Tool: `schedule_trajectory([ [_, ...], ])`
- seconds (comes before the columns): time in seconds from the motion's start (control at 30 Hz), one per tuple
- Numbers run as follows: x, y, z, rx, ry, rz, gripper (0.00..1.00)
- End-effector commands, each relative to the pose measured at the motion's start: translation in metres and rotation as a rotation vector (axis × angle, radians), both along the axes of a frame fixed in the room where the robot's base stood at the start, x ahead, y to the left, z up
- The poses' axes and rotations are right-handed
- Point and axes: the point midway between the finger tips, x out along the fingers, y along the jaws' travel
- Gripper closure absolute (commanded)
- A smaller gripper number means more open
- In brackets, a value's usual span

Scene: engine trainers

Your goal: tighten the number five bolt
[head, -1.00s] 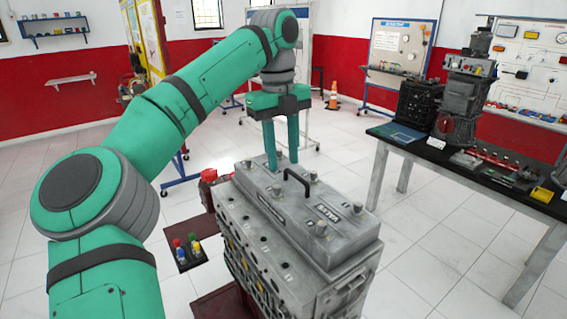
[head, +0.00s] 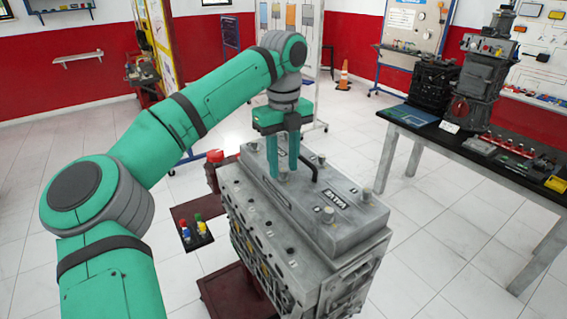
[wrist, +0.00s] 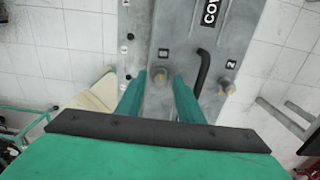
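The grey engine block (head: 255,235) carries a grey valve cover (head: 300,205) with a black handle and several bolts on top. My gripper (head: 283,172) points down over the left edge of the cover, its two green fingers apart. In the wrist view, my gripper (wrist: 160,77) has a yellowish bolt (wrist: 160,74) between its fingertips, with gaps at both sides. The small label (wrist: 163,53) by this bolt is too blurred to read surely. Another bolt (wrist: 228,87) sits to the right, beside a label like "2". Whether the fingertips reach down to the bolt head's level is unclear.
The black handle (wrist: 201,72) stands close to the right finger. Other bolts (head: 367,195) rise from the cover. A tray with small coloured parts (head: 193,233) lies left of the block. A bench (head: 490,160) with engine parts stands at right. Floor between is clear.

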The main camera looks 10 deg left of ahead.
Motion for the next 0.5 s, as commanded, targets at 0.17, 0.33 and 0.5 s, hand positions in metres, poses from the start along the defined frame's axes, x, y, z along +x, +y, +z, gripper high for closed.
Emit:
schedule_trajectory([
  [0.17,-0.0002,-0.0002,-0.0042,-0.001,0.001,0.000,0.66],
  [0.33,-0.0002,-0.0001,-0.0039,0.000,0.000,0.000,0.66],
  [0.5,-0.0001,-0.0001,-0.0038,0.000,0.000,0.000,1.00],
])
